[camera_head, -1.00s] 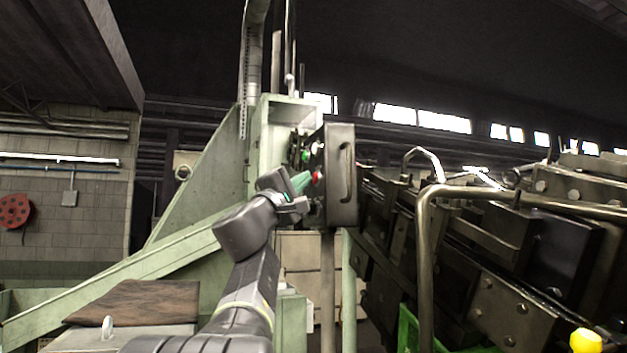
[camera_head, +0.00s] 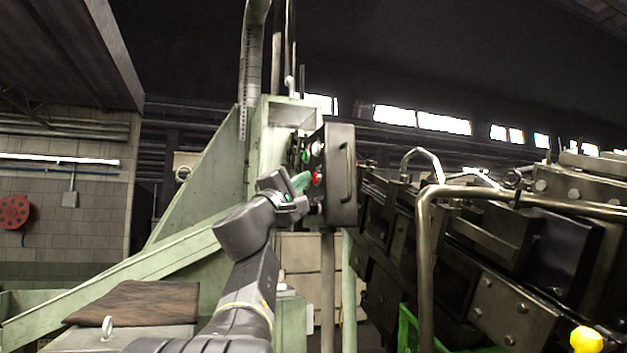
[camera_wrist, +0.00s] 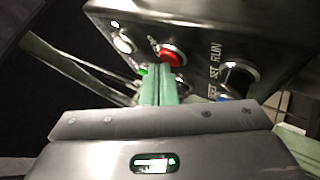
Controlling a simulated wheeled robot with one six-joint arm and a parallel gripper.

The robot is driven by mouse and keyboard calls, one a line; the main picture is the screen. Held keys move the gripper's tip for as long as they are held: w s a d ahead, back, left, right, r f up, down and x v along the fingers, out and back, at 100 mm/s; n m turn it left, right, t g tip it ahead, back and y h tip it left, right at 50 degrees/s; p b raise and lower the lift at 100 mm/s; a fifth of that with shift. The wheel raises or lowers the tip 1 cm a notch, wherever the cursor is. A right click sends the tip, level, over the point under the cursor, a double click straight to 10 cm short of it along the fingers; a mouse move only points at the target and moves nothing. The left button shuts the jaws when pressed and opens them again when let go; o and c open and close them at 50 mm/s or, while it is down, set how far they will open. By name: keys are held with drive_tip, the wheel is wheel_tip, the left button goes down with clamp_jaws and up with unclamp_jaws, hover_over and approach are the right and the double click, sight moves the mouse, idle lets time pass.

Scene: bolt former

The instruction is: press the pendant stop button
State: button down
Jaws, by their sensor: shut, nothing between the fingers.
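The pendant (camera_head: 341,177) is a dark box with a handle on its side, at the middle of the head view. Its red button (camera_head: 316,179) shows on the face turned to my arm. In the wrist view the red button (camera_wrist: 173,56) sits in a metal ring, just beyond my fingertips. My gripper (camera_head: 303,181) is shut and empty, with green fingers pointing at the red button. In the wrist view the fingers (camera_wrist: 158,72) overlap the button's lower left edge. I cannot tell whether they touch it.
The pendant face also has a white button (camera_wrist: 122,42), a green button partly hidden by my fingers, and a selector (camera_wrist: 239,76) marked SET and RUN. A bent metal rail (camera_head: 425,230) and dark machinery stand right of the pendant. A green frame stands behind it.

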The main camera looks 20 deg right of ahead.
drive_tip(key=shift+a, duration=0.55)
drive_tip(key=a, duration=0.5)
drive_tip(key=shift+s, duration=0.1)
drive_tip(key=shift+d, duration=0.15)
idle(0.5)
drive_tip(key=d+p, duration=0.1)
drive_tip(key=p, duration=0.1)
drive_tip(key=shift+d+r+p, duration=0.25)
drive_tip(key=shift+d+p, duration=0.1)
drive_tip(key=shift+a+f+b, duration=0.15)
drive_tip(key=shift+a+b, duration=0.05)
drive_tip(key=shift+a, duration=1.3)
drive_tip(key=shift+a+f+b, duration=0.15)
drive_tip(key=shift+a, duration=1.3)
